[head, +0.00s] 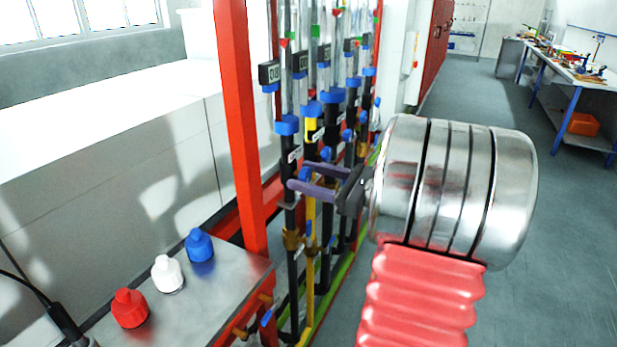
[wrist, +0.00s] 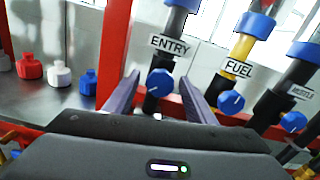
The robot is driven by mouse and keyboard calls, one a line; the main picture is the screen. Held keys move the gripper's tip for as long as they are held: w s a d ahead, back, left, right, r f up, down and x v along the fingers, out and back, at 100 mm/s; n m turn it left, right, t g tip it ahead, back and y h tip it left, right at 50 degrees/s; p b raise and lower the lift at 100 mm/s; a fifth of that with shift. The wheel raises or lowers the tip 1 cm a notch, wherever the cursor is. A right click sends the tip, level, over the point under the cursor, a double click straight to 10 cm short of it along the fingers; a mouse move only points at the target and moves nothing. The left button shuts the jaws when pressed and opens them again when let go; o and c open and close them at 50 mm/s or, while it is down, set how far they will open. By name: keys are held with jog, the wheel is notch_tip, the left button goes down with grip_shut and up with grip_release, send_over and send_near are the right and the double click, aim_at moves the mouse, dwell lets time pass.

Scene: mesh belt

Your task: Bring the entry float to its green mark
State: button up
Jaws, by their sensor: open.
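The ENTRY label (wrist: 169,45) marks a dark tube in the wrist view. The blue entry knob (wrist: 160,82) below it stands between the two purple fingers of my open gripper (wrist: 160,77), with a visible gap on each side. In the head view my gripper (head: 299,175) reaches left to the front of the tube row. The entry tube (head: 287,75) is the nearest clear tube there. A small red piece and a small green piece (head: 284,43) show near its top. I cannot tell which is the float, nor its exact height against the mark.
The FUEL knob (wrist: 231,101) is close on the right in the wrist view, with another blue knob (wrist: 293,121) beyond. A red post (head: 239,120) stands left of the tubes. Red, white and blue (head: 199,245) capped pieces stand on a metal bench (head: 225,290).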

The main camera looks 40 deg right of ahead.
jog(key=c, duration=1)
jog(key=shift+c, duration=0.2)
jog(key=o, duration=1)
jog(key=shift+o, duration=0.2)
jog(key=shift+s, duration=0.15)
jog(key=v, duration=1.3)
jog(key=shift+s, duration=0.3)
